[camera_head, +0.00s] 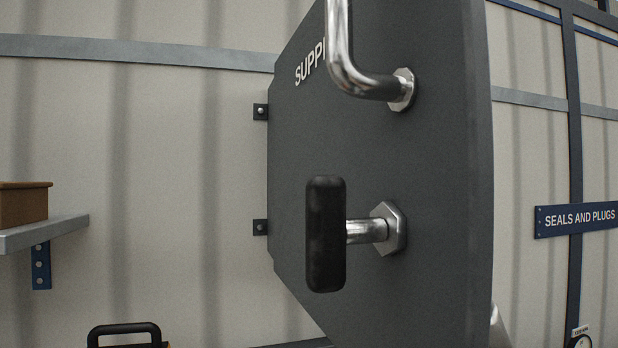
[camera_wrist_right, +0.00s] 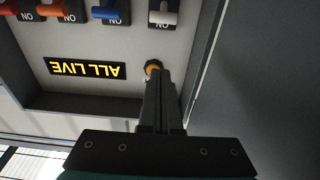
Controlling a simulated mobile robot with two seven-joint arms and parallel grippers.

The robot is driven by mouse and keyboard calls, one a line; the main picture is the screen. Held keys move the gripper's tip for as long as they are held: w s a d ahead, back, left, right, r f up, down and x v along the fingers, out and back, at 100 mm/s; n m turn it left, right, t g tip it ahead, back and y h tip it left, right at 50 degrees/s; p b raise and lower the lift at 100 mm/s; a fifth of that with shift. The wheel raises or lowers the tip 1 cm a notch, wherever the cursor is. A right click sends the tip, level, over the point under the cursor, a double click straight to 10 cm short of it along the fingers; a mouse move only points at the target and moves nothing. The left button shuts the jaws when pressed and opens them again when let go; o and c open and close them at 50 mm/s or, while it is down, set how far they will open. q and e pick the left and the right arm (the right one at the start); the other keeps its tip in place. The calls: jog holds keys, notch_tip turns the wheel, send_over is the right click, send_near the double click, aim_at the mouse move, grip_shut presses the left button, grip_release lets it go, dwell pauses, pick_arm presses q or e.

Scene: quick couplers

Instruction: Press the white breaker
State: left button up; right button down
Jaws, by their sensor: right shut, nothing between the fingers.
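The white breaker (camera_wrist_right: 164,14) is at the top of the right wrist view, at the right end of a row of breakers, with an upside-down ON mark by it. My right gripper (camera_wrist_right: 158,78) is shut and empty. Its fingertips lie below the white breaker in the picture, over the edge of a small brass-coloured round fitting (camera_wrist_right: 152,67); I cannot tell whether they touch it. Neither gripper shows in the head view, and the breakers are hidden there.
Blue (camera_wrist_right: 105,11), orange (camera_wrist_right: 52,9) and red-orange (camera_wrist_right: 8,10) breakers stand left of the white one, above an ALL LIVE label (camera_wrist_right: 87,69). The head view shows a dark panel (camera_head: 440,160) with a black T-handle (camera_head: 326,235) and a bent metal pipe (camera_head: 343,60).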

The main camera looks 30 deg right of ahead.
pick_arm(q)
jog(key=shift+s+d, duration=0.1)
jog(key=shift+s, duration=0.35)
pick_arm(e)
jog(key=shift+d, duration=0.15)
jog(key=shift+w, duration=0.15)
jog(key=p+x, duration=0.4)
jog(key=x, duration=0.6)
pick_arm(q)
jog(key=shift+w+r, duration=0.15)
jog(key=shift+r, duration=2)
pick_arm(e)
jog(key=shift+s+a+f, duration=0.1)
jog(key=shift+s+f, duration=0.1)
jog(key=shift+f, duration=0.45)
jog(key=shift+s+a+f, duration=0.1)
jog(key=shift+s+f, duration=0.1)
jog(key=shift+f, duration=0.45)
jog(key=shift+s+f, duration=0.2)
jog(key=shift+f, duration=0.5)
